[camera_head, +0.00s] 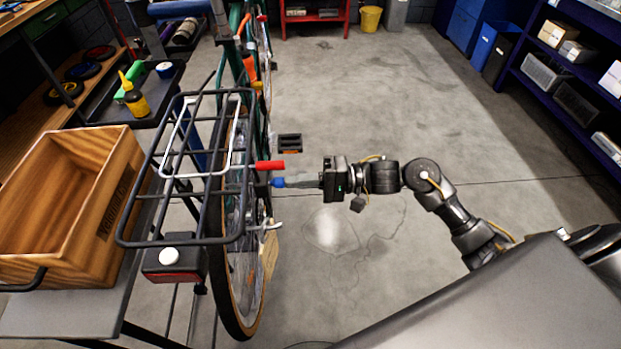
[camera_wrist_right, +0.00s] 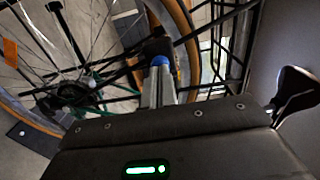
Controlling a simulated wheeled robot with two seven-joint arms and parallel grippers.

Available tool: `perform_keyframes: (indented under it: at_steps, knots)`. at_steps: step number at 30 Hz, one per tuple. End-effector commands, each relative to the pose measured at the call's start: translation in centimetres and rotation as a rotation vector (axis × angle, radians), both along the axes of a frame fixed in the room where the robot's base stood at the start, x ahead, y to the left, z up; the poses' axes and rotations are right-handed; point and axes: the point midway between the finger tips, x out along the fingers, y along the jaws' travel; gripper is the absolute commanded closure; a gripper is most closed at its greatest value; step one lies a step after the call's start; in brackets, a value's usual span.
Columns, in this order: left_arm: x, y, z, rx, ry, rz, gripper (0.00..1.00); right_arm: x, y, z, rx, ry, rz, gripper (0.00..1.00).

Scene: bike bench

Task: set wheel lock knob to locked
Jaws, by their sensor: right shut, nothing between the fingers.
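The bicycle's rear wheel (camera_head: 238,260) stands under the black rack (camera_head: 185,240). A red lever-like piece (camera_head: 270,165) sticks out to the right beside the wheel. A small blue piece (camera_head: 278,182) sits just below it at the tips of my right gripper (camera_head: 290,182); I cannot tell whether it is the lock knob or a fingertip. The blue piece also shows in the right wrist view (camera_wrist_right: 160,61), in front of a dark block (camera_wrist_right: 155,45) by the wheel rim. My right gripper is shut and points left at the wheel. The lock knob's setting cannot be read. My left gripper is not in view.
A wooden crate (camera_head: 105,205) stands on the bench at left. A tray (camera_head: 165,80) with a yellow bottle (camera_head: 134,98) is behind it. A red-and-black rear light (camera_head: 173,258) hangs under the rack. The floor (camera_head: 400,110) right of the bicycle is clear.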

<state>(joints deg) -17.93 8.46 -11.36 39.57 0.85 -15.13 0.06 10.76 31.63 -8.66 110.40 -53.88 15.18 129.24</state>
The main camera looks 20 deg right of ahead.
Motion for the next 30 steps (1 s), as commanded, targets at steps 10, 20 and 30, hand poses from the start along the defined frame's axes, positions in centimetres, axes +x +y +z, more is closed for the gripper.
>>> perform_keyframes:
  at_steps: [10,20,30]
  knots:
    - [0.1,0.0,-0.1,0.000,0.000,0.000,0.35,-0.5,-0.9,-0.2,-0.001,0.003,0.003,1.00]
    - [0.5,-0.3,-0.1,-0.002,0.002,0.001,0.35,-2.6,-7.3,-0.3,-0.001,0.001,-0.005,1.00]
    - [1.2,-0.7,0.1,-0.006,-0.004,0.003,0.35,-3.7,-10.5,-0.1,0.003,-0.002,-0.002,1.00]
